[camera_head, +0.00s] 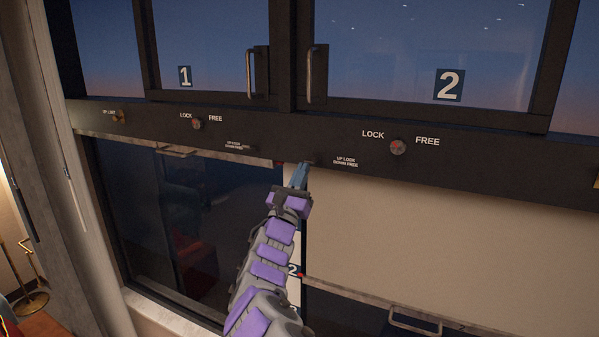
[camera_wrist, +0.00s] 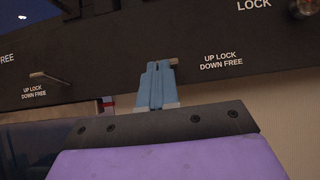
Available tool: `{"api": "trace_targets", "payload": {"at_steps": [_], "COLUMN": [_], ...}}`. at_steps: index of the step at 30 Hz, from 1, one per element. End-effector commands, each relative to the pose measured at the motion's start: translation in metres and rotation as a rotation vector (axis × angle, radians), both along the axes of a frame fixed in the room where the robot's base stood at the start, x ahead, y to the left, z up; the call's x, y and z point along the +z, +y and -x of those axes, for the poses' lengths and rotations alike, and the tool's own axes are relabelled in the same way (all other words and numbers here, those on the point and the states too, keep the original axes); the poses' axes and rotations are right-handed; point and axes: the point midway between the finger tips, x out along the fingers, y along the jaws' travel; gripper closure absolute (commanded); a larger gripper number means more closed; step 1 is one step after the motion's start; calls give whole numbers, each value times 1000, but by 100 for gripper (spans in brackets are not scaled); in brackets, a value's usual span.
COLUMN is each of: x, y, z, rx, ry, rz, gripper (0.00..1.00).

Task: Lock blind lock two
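Blind lock two is a small lever (camera_head: 307,162) on the dark rail, left of an "UP LOCK DOWN FREE" label. In the wrist view its end (camera_wrist: 174,61) shows just above and right of my fingertips. My gripper (camera_head: 299,176) is raised beneath this lever. In the wrist view its blue fingers (camera_wrist: 157,85) are together, with nothing visible between them. The fingertips hide part of the lever, so I cannot tell if they touch it. Blind two (camera_head: 440,240) is a beige panel at the right, partly lowered, with a handle (camera_head: 414,321) near its bottom edge.
A similar lever (camera_wrist: 50,78) with the same label sits to the left. Round window knobs marked LOCK and FREE are on the rail, at left (camera_head: 197,124) and right (camera_head: 398,147). Window handles (camera_head: 310,75) stick out above. A pale post (camera_head: 85,170) stands at the left.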

Motion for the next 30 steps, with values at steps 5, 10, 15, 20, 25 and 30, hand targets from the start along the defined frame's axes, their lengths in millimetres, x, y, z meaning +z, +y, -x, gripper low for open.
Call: {"api": "trace_targets", "payload": {"at_steps": [5, 10, 15, 20, 25, 30], "x": [14, 17, 13, 10, -9, -34], "y": [-2, -3, -4, -3, 1, 12], "z": [-1, -1, -2, -1, 7, 29], "rx": [-1, 0, -2, -3, -3, 0], "ry": [105, 174, 183, 183, 182, 178], "rz": [-41, -67, -69, -68, -65, -60], "gripper": [100, 100, 100, 100, 100, 100]}}
